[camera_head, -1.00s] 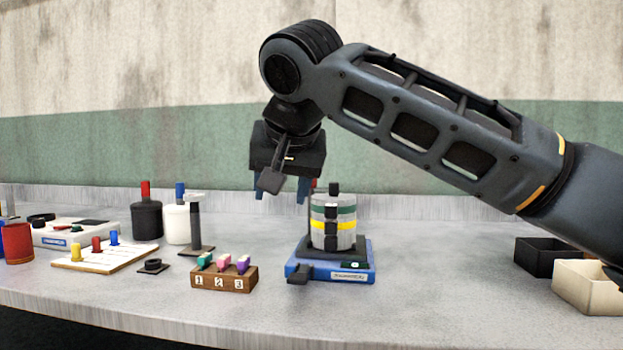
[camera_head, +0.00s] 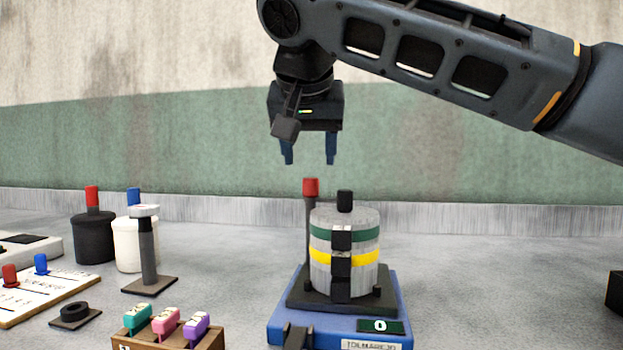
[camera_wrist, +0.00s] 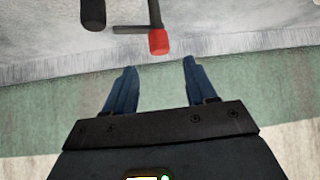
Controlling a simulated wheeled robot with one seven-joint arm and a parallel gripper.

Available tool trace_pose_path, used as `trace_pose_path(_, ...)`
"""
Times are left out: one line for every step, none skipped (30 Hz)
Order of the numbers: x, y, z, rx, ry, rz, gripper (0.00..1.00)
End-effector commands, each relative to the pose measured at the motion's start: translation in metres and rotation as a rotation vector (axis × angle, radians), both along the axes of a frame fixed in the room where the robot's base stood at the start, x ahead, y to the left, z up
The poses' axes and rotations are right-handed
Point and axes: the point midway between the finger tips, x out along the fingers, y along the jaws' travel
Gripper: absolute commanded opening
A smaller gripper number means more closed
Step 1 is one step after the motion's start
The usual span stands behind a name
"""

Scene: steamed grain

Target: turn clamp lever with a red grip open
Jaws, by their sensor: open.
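The clamp lever's red grip (camera_head: 310,187) tops a thin dark upright post behind and left of a grey cylinder (camera_head: 330,221) with green and yellow bands. The cylinder stands on a blue base (camera_head: 398,300). My gripper (camera_head: 310,162) is open and empty, its two blue fingers pointing down above the red grip. In the wrist view the red grip (camera_wrist: 159,42) lies just beyond and between the fingertips (camera_wrist: 158,64), apart from them. A dark bar runs sideways from the post there. A black knob (camera_wrist: 93,14) shows to its left.
A wooden block with teal, pink and purple tabs (camera_head: 165,323) stands at the front left. Black (camera_head: 94,238) and white (camera_head: 127,250) containers and a post on a square foot (camera_head: 148,250) stand further left. The counter right of the base is mostly clear.

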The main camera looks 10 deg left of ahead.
Motion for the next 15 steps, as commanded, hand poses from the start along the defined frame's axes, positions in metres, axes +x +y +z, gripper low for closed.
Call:
trace_pose_path(0.003, 0.000, -0.004, -0.001, 0.001, -0.001, 0.56)
trace_pose_path(0.006, 0.000, -0.007, -0.001, 0.001, -0.001, 0.56)
trace_pose_path(0.010, 0.000, -0.011, -0.001, 0.001, -0.001, 0.56)
trace_pose_path(0.013, 0.001, -0.014, -0.001, 0.001, -0.001, 0.56)
trace_pose_path(0.016, 0.001, -0.018, -0.001, 0.001, -0.001, 0.56)
trace_pose_path(0.021, 0.001, -0.023, -0.002, 0.002, -0.001, 0.56)
trace_pose_path(0.024, 0.002, -0.026, -0.001, 0.002, -0.001, 0.56)
trace_pose_path(0.027, 0.002, -0.030, -0.002, 0.002, -0.001, 0.56)
trace_pose_path(0.031, 0.003, -0.034, -0.001, 0.002, -0.001, 0.56)
trace_pose_path(0.034, 0.003, -0.037, -0.001, 0.002, -0.001, 0.56)
trace_pose_path(0.037, 0.003, -0.039, -0.001, 0.002, -0.001, 0.56)
trace_pose_path(0.041, 0.004, -0.043, -0.001, 0.001, 0.001, 0.56)
trace_pose_path(0.043, 0.004, -0.044, -0.001, 0.001, 0.001, 0.56)
trace_pose_path(0.045, 0.004, -0.046, -0.001, 0.001, 0.000, 0.56)
trace_pose_path(0.047, 0.004, -0.049, -0.001, 0.001, 0.001, 0.56)
